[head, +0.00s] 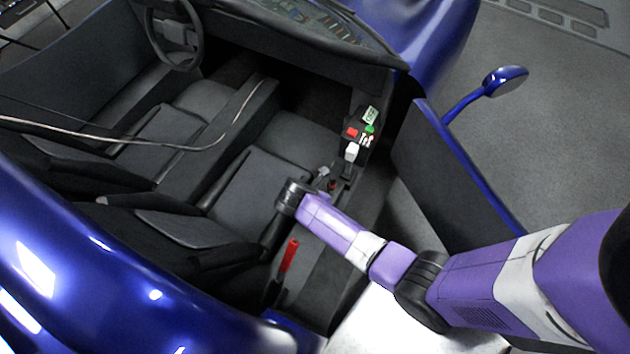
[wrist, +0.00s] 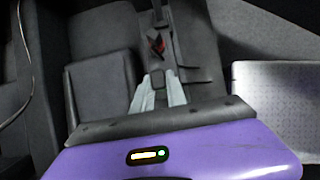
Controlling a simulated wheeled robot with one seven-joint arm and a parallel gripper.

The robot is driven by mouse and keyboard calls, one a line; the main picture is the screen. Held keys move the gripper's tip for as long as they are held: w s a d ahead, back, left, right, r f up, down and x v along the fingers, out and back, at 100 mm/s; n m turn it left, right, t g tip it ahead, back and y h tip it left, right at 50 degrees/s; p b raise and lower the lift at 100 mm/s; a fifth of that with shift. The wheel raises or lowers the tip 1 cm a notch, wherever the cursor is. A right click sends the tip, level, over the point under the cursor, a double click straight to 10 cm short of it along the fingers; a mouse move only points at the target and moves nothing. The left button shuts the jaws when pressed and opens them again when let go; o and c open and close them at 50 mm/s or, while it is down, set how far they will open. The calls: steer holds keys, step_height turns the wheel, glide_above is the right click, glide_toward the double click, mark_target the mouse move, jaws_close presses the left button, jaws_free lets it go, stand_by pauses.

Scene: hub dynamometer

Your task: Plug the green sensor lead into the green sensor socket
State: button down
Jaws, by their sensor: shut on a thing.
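My gripper (head: 326,178) is over the footwell edge beside the seat, at the end of my purple arm. In the wrist view its two pale fingers (wrist: 158,90) stand a little apart with a small dark thing between them. I cannot tell whether that is the green sensor lead. A small green part (head: 369,129) sits on the dark panel ahead of my gripper, below a lit green display (head: 370,115). I cannot tell whether it is the green socket. The gripper is apart from it.
A red block (head: 352,132) and a white block (head: 351,151) sit near the green part. A red handle (head: 289,255) stands beside the seat (head: 258,190). The open door (head: 440,165) is to the right. The steering wheel (head: 177,35) is far left.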

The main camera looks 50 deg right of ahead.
steer(key=shift+f+b, duration=2.3)
steer(key=shift+p, duration=0.35)
steer(key=shift+d+f+b, duration=0.1)
steer(key=shift+f+b, duration=0.65)
steer(key=shift+f, duration=0.6)
steer(key=c, duration=1.3)
jaws_free()
steer(key=shift+o, duration=0.2)
steer(key=p+v, duration=0.1)
steer(key=v, duration=0.6)
steer(key=shift+a+r+p, duration=0.2)
steer(key=shift+r+p, duration=0.1)
steer(key=shift+r, duration=0.1)
